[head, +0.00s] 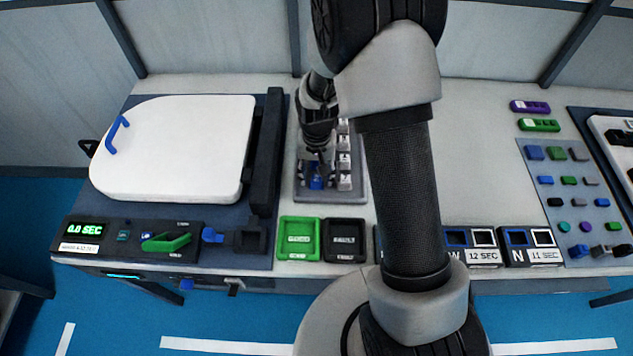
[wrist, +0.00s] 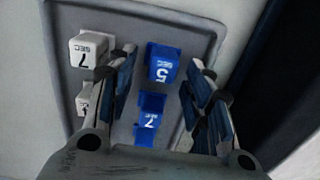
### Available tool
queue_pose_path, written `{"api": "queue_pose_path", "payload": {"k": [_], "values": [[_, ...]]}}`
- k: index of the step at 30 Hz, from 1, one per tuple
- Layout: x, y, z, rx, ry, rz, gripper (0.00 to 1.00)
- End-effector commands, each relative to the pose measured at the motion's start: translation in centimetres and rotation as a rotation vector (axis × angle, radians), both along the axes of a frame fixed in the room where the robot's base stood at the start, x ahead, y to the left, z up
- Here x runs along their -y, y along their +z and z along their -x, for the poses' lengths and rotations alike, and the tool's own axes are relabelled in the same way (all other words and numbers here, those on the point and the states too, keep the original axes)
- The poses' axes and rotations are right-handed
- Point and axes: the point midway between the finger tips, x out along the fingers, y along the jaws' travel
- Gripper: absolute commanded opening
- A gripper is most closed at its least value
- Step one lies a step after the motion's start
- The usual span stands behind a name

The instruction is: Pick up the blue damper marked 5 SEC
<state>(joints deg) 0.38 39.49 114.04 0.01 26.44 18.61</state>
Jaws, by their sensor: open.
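The blue damper marked 5 SEC (wrist: 162,64) stands in a grey tray (wrist: 190,38) in the wrist view. My gripper (wrist: 163,68) is open, with one finger to each side of this damper; I cannot tell whether they touch it. A second blue damper marked 7 (wrist: 149,118) stands just below it in the picture. In the head view my gripper (head: 318,160) is over the front left of the tray (head: 331,198). A blue damper (head: 317,183) shows under it, partly hidden by the fingers.
White dampers (wrist: 88,50) stand in the tray to the left in the wrist view. In the head view, a white toilet lid (head: 175,145) is left of the tray. A green bin (head: 299,239) and a black bin (head: 345,241) are in front.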

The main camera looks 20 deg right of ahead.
Motion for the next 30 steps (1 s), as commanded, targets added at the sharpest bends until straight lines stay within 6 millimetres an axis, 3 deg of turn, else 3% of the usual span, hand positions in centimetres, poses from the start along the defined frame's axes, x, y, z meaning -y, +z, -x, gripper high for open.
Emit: {"api": "queue_pose_path", "payload": {"k": [21,30], "values": [[0.00,0.05,0.01,0.000,0.000,0.000,0.00],[-0.01,0.25,-0.01,0.000,0.000,0.000,0.00]]}}
